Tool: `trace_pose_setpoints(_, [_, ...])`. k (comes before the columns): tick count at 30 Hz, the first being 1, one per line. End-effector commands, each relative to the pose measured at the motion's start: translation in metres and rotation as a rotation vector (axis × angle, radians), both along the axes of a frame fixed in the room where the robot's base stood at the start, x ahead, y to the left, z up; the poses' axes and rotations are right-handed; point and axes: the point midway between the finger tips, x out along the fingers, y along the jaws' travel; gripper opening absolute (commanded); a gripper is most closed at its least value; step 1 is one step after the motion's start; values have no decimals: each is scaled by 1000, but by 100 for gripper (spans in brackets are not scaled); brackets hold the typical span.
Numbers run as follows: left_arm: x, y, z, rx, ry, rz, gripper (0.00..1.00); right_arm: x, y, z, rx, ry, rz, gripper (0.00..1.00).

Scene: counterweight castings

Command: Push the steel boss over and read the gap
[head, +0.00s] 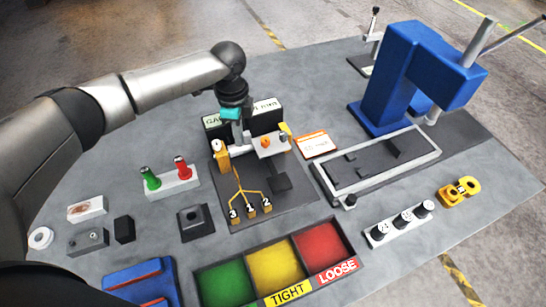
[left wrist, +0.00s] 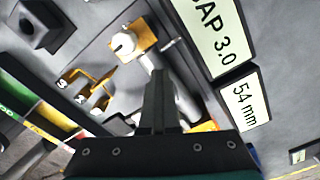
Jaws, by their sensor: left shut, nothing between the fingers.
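In the head view my left gripper (head: 240,136) points down at the gauging fixture, its fingers shut and empty. In the left wrist view the closed dark fingers (left wrist: 160,90) overlap a pale steel cylinder (left wrist: 187,103), which may be the steel boss; I cannot tell whether they touch. A white round end (left wrist: 123,42) sits in an orange block (left wrist: 139,35); the block also shows in the head view (head: 222,160). The right gripper is not in view.
A yellow three-pronged piece numbered 3, 1, 2 (head: 240,190) lies before the fixture. A green, yellow and red tray (head: 193,280) is in front, marked TIGHT and LOOSE. Green and red handled gauges (head: 172,182) stand left. A blue press (head: 385,90) stands right.

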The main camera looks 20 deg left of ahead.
Motion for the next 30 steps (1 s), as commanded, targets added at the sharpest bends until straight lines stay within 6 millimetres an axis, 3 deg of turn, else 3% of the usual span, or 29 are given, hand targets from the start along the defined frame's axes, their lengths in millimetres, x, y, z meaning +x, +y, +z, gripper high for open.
trace_pose_setpoints(11, [1, -6, 4, -13, -5, -8, 0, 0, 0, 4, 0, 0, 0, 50])
trace_pose_setpoints(30, [3, -6, 51, -14, -11, -6, 0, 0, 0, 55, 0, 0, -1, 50])
